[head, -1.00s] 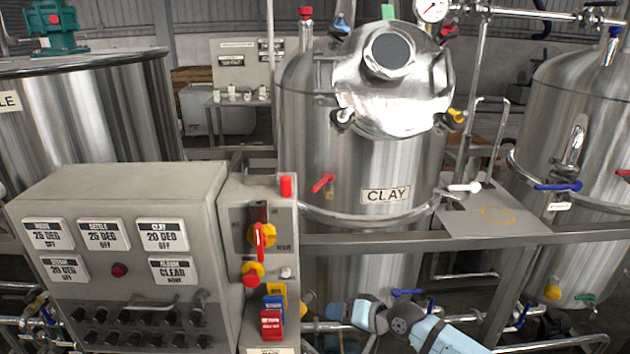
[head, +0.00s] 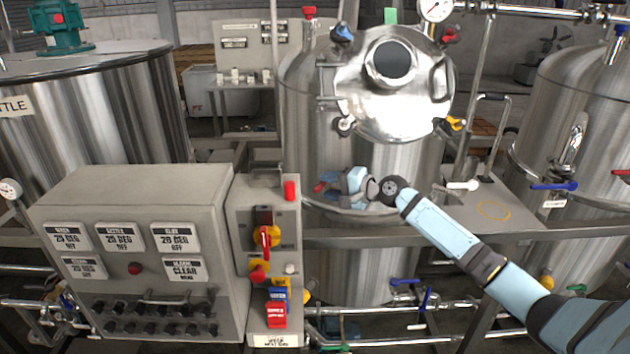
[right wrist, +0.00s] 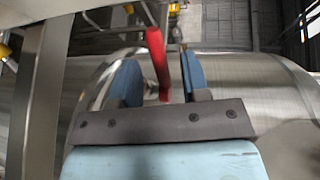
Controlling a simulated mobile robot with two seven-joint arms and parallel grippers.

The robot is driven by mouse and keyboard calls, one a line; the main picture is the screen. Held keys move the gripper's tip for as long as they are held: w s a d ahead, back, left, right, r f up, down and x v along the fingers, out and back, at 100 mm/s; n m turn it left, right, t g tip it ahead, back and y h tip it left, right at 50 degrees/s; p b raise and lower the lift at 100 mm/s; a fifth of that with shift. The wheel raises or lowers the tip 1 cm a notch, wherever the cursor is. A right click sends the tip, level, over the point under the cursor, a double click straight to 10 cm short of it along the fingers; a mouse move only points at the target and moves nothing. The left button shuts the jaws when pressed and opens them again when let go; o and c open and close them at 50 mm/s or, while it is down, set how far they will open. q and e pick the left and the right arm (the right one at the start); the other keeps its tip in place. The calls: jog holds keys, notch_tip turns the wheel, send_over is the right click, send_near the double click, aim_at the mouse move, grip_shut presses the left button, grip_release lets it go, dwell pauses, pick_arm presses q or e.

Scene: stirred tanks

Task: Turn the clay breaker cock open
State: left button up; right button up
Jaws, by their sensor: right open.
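The clay tank (head: 395,265) stands in the middle of the head view, with its shiny round hatch (head: 425,100) on top. A red lever cock sits on its front wall; only the red tip (head: 319,187) shows left of my right gripper (head: 338,184). In the right wrist view the red lever (right wrist: 158,55) stands between the two blue fingers of this gripper (right wrist: 160,80). The fingers are apart, with a gap beside the lever. The CLAY label is hidden behind my right gripper and wrist. My left gripper is out of view.
A grey control box (head: 140,190) and a switch panel (head: 278,205) stand left of the clay tank. A grey rail (head: 390,236) crosses in front of it. Another tank (head: 590,130) with a blue lever (head: 553,187) is at right. A yellow handle (head: 453,123) sits beside the hatch.

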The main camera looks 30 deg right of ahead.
aim_at(324, 185)
jog(key=x, duration=0.4)
jog(key=shift+p, duration=0.3)
jog(key=shift+w+a+f, duration=0.1)
jog(key=shift+w+a, duration=0.1)
jog(key=shift+w, duration=0.1)
